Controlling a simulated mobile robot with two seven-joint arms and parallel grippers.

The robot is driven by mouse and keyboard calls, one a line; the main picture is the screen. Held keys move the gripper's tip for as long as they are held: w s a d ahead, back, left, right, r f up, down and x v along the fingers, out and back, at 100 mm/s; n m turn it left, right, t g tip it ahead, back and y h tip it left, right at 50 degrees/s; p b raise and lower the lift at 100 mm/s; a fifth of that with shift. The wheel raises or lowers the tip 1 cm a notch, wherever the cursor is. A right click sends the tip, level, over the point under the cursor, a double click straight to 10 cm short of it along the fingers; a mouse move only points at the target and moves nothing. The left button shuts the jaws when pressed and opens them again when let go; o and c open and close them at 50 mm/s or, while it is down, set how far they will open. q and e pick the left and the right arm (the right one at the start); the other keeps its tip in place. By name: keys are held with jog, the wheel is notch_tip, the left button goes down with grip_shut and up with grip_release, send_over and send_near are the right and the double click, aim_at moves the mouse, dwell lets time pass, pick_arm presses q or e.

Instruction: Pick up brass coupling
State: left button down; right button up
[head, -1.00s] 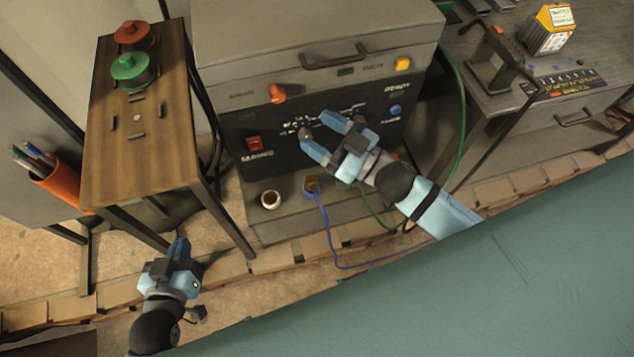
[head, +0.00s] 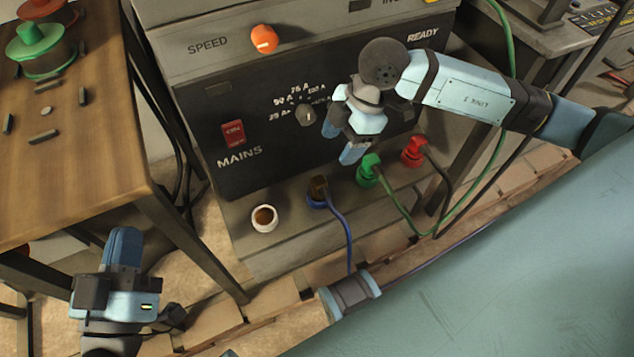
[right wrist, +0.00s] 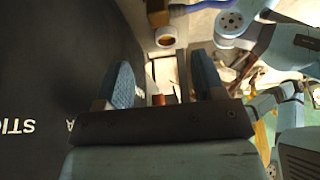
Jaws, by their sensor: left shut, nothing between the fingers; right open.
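A small brown-gold piece (head: 318,186), which I take for the brass coupling, sits on the blue-collared connector (head: 317,203) on the ledge below the front panel. A brown block that looks like it shows at the top of the right wrist view (right wrist: 158,12). My right gripper (head: 342,142) is open and empty, in front of the panel, above and slightly right of this piece and apart from it. Its two blue fingers (right wrist: 157,82) point toward the ledge in the right wrist view. My left gripper (head: 124,236) is shut and empty at the lower left, beside the wooden table.
A white ring with a brown centre (head: 264,218) sits left of the blue connector. Green (head: 369,172) and red (head: 414,151) plugs with cables are to its right. The panel has an orange knob (head: 264,39) and a red switch (head: 233,133). The wooden table (head: 95,170) stands left.

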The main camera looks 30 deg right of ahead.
aim_at(319, 179)
jog(key=b+x, duration=0.2)
jog(key=x, duration=0.4)
jog(key=shift+a+f, duration=0.2)
jog(key=shift+f, duration=0.1)
jog(key=b+x, duration=0.2)
jog(key=x, duration=0.2)
jog(key=shift+w+f+b, duration=0.1)
jog(key=shift+f+b, duration=0.15)
jog(key=shift+b, duration=0.05)
jog(key=shift+a+f, duration=0.15)
jog(key=shift+f, duration=0.2)
pick_arm(q)
notch_tip(319, 179, down, 8)
jog(key=g, duration=0.3)
jog(key=shift+d+r+m, duration=0.15)
jog(key=shift+d+m, duration=0.15)
jog(key=shift+m, duration=0.1)
jog(key=shift+w, duration=0.1)
pick_arm(e)
jog(key=c, duration=1.1)
jog(key=shift+o, duration=0.2)
pick_arm(q)
jog(key=shift+r, duration=0.15)
pick_arm(e)
jog(key=shift+r, duration=0.15)
